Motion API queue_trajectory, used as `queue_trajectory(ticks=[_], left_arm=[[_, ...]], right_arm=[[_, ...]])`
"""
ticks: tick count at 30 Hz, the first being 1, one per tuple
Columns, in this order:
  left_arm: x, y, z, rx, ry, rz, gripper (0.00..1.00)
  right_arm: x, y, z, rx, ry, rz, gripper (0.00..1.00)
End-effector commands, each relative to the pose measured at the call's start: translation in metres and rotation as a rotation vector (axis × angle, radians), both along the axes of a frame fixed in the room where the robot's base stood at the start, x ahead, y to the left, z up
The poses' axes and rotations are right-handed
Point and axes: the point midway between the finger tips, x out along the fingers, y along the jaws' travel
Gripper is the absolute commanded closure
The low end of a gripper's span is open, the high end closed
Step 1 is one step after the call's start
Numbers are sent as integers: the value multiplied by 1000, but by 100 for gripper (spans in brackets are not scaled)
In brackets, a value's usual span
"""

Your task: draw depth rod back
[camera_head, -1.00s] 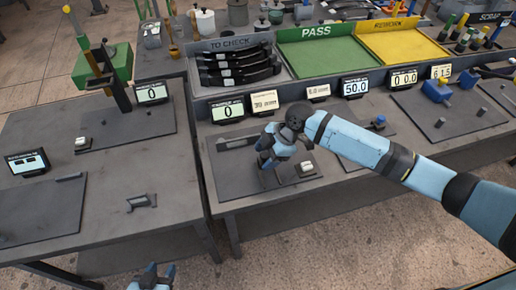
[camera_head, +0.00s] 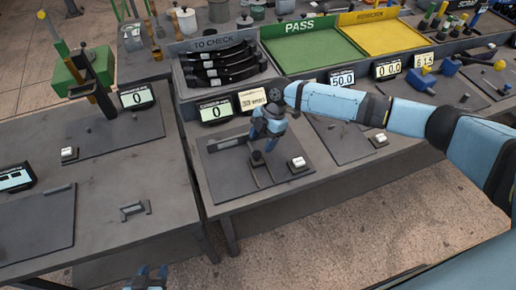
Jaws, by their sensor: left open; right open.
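A dark plate (camera_head: 225,178) on the middle bench carries a long grey bar (camera_head: 228,142) and a small dark post with a round knob (camera_head: 257,158). A thin strip runs forward from the post; this looks like the depth rod, but it is too small to be sure. My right gripper (camera_head: 263,147) points down just behind and above the knob. It is open and nothing shows between its fingers; I cannot tell whether it touches the post. My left gripper (camera_head: 146,279) is open and empty at the bottom edge, low in front of the benches.
A white button (camera_head: 298,163) sits on the plate's right. A display reading 0 (camera_head: 216,110) and a label card stand behind. A TO CHECK tray (camera_head: 182,78) holds several dark parts. A grey bracket (camera_head: 134,210) lies on the left bench. The front of the plate is clear.

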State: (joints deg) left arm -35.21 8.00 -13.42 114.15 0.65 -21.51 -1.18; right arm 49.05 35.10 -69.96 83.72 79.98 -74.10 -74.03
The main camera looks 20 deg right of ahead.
Motion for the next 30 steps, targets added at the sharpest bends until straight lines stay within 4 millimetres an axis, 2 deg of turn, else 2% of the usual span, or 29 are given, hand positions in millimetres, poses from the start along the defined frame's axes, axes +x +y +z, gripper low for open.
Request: queue_trajectory(ticks=[3,9,20,27,30], left_arm=[[0,2,4,3,-1,3,57],[0,4,6,5,-2,8,57],[0,3,6,3,0,8,57],[-1,2,6,2,2,5,57],[-1,1,6,1,2,4,57]], right_arm=[[-4,8,-19,-2,1,1,42],[-7,15,-39,0,0,-1,42],[-7,16,-43,-1,-1,0,42],[-7,16,-43,0,0,-1,97],[-7,16,-43,0,0,-1,100]])
